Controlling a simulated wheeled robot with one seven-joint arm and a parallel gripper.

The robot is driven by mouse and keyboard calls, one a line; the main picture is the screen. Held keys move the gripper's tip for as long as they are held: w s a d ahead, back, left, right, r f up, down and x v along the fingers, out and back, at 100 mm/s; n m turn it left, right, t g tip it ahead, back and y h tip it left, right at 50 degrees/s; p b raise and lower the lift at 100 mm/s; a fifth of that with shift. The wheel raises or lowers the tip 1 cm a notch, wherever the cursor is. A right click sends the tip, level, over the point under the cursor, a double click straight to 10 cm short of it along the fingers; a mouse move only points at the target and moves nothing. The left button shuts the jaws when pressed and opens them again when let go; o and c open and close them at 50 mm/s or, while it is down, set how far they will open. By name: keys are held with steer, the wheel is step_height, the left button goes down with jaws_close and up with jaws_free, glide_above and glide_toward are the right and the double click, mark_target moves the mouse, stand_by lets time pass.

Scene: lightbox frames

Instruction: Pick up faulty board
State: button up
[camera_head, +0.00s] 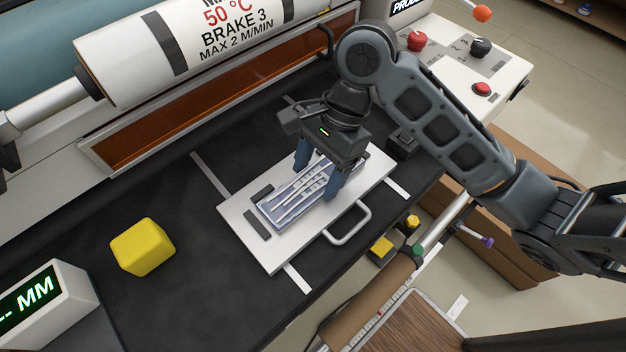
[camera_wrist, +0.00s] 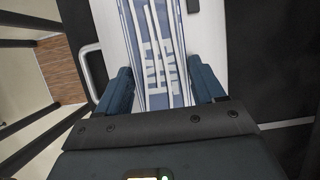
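A blue-grey board with white strips (camera_head: 276,210) lies on a white plate (camera_head: 234,207) with a metal handle on its near side. In the wrist view the board (camera_wrist: 155,45) runs lengthwise between my fingers, with white letter-like marks near its close end. My gripper (camera_head: 315,182) points down over the right part of the board. Its two blue fingers stand apart, one on each side of the board. The wrist view shows my gripper (camera_wrist: 162,82) open, with gaps between fingers and board. I cannot tell how far above the plate the fingertips are.
A yellow cube (camera_head: 142,247) sits on the black table at left, beside a green-digit display (camera_head: 40,302). A large white roller (camera_head: 185,45) and an orange panel (camera_head: 215,100) line the back.

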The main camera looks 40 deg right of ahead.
steer(key=c, duration=0.6)
steer(key=shift+r, duration=0.1)
